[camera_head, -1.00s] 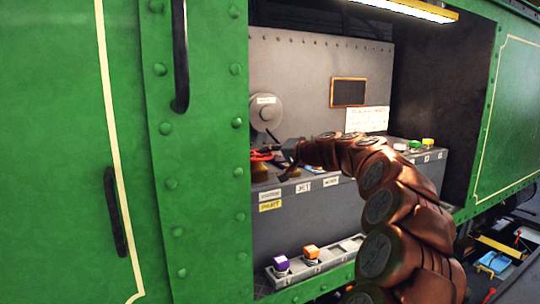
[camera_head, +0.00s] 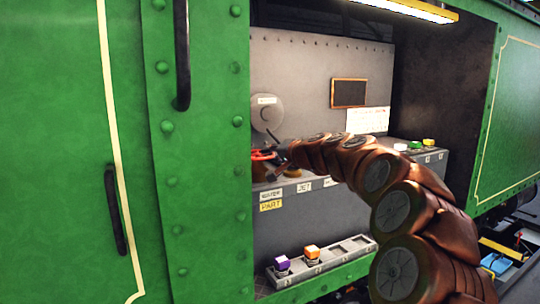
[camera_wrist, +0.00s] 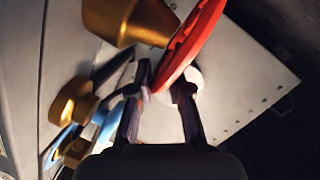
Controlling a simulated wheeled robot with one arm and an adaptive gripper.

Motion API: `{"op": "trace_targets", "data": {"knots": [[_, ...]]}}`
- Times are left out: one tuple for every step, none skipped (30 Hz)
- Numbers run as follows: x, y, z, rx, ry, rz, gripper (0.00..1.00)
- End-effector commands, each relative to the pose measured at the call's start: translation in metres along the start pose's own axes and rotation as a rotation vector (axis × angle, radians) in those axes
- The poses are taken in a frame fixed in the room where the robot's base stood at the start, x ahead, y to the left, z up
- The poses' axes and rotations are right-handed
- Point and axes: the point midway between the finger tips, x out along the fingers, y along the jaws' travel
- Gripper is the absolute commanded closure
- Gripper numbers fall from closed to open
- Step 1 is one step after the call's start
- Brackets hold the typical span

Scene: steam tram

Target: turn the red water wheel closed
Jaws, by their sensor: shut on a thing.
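The red water wheel (camera_wrist: 190,42) is seen edge-on in the wrist view, next to a brass fitting (camera_wrist: 128,20). My gripper (camera_wrist: 166,88) has its two dark fingers on either side of the wheel's lower rim and is shut on it. In the head view the red wheel (camera_head: 262,156) shows only in part at the left end of the grey console, above the "WATER" label (camera_head: 271,195). My gripper (camera_head: 280,160) reaches it from the right. The far side of the wheel is hidden, so I cannot tell how far it is turned.
More brass fittings (camera_wrist: 72,105) and a blue part (camera_wrist: 108,125) are close to my gripper's left. The green wall (camera_head: 200,200) bounds the opening on the left.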

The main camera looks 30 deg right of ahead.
Motion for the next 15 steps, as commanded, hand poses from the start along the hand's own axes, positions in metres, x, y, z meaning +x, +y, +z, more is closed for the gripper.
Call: {"op": "trace_targets", "data": {"knots": [[0.0012,0.0066,0.0061,0.003,0.004,0.020,1.00],[0.0008,0.0066,0.0063,0.005,0.016,0.027,1.00],[0.0003,0.0065,0.0059,0.009,0.032,0.037,1.00],[0.0000,0.0064,0.0065,0.013,0.042,0.043,1.00],[-0.0003,0.0064,0.0071,0.016,0.052,0.050,1.00],[-0.0007,0.0068,0.0073,0.019,0.068,0.061,1.00],[-0.0010,0.0070,0.0080,0.023,0.077,0.068,1.00],[-0.0013,0.0071,0.0092,0.026,0.085,0.074,1.00],[-0.0019,0.0071,0.0095,0.028,0.098,0.082,1.00],[-0.0026,0.0069,0.0090,0.030,0.109,0.087,1.00],[-0.0031,0.0067,0.0088,0.032,0.119,0.092,1.00],[-0.0037,0.0065,0.0092,0.034,0.127,0.096,1.00],[-0.0040,0.0065,0.0095,0.035,0.133,0.099,1.00],[-0.0043,0.0066,0.0097,0.036,0.138,0.102,1.00],[-0.0045,0.0070,0.0099,0.037,0.144,0.105,1.00]]}}
